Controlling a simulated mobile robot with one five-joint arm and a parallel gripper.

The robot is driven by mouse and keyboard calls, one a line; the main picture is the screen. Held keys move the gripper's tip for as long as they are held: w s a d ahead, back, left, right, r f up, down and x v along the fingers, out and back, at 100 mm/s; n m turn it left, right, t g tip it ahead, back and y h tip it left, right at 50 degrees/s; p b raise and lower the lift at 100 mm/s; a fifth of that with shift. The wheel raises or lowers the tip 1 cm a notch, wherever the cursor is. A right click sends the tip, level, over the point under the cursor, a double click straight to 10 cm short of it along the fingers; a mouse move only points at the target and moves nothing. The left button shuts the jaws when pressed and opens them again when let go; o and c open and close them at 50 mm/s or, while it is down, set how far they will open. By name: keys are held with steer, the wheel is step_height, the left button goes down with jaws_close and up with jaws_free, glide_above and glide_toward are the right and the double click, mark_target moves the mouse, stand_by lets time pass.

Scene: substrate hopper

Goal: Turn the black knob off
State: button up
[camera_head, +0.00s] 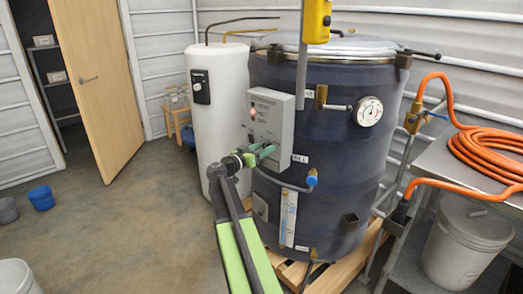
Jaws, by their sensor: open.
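A grey control box (272,108) is fixed to the front of a big dark blue tank (335,110), with a lit red lamp (253,112) on its left side. My gripper (267,153) is open, with its green fingers at the lower part of the box's front. I cannot tell whether the fingers touch the box. I cannot clearly make out the black knob; it may be hidden behind my gripper. My arm reaches up from the bottom of the view.
A white cylinder (222,125) with a black panel (200,87) stands left of the tank. A blue-handled valve (311,181) and a round gauge (369,111) stick out of the tank. An orange hose (485,150) lies on the right bench. The left floor is mostly free.

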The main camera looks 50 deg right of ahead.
jaws_close()
steer(key=shift+a, duration=0.1)
stand_by(0.4)
steer(key=shift+n, duration=0.3)
steer(key=n, duration=1.1)
steer(key=shift+w, duration=0.1)
steer(key=shift+n, duration=0.3)
